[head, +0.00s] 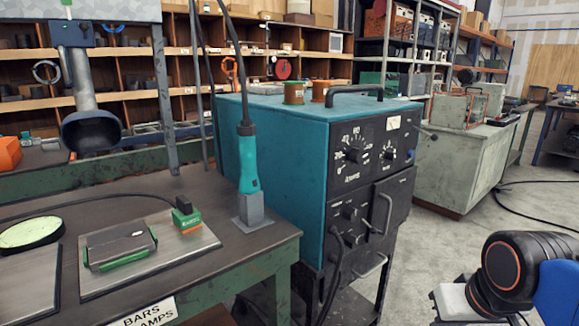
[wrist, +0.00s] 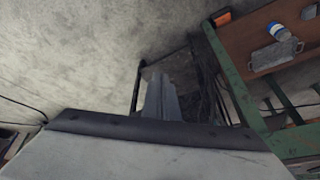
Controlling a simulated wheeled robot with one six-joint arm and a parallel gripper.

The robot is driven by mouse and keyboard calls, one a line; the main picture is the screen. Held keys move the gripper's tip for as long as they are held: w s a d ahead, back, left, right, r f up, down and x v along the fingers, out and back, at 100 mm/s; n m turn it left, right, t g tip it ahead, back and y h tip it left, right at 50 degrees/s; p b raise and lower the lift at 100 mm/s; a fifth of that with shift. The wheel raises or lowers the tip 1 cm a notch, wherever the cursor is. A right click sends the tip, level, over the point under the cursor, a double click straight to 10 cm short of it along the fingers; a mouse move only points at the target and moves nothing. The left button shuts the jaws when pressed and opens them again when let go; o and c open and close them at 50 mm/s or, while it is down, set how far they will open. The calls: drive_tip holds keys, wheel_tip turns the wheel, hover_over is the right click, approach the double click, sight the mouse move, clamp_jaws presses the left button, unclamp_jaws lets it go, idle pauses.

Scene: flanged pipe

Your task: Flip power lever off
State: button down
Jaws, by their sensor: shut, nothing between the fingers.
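The teal welding machine (head: 270,150) stands beside the workbench in the head view. Its black front panel (head: 350,190) faces right, with two upper dials marked with numbers and a lower knob. A curved grey handle (head: 388,212) is on the lower panel, and a small knob or switch (head: 410,154) is at the upper right. I cannot tell which part is the power lever. My gripper (wrist: 162,82) shows in the wrist view as narrow grey fingers, shut and empty. In the head view my arm is at the lower right, apart from the machine; the fingertips are not clear there.
The workbench (head: 175,195) holds a teal torch in a grey stand (head: 253,212) and a green-edged clamp plate. A cable hangs down the machine's front. A grey cabinet (head: 450,160) stands behind. Concrete floor (head: 470,225) is open right of the machine. The wrist view shows a green-framed table (wrist: 265,85).

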drive_tip(key=w+r+m+y, duration=0.2)
drive_tip(key=w+r+m, duration=0.2)
drive_tip(key=w+r, duration=0.35)
drive_tip(key=m+t+y, duration=0.4)
drive_tip(key=m+t, duration=0.3)
drive_tip(key=t, duration=0.1)
approach(424, 132)
drive_tip(key=w+f, duration=0.2)
drive_tip(key=f, duration=0.1)
drive_tip(key=shift+w, duration=0.1)
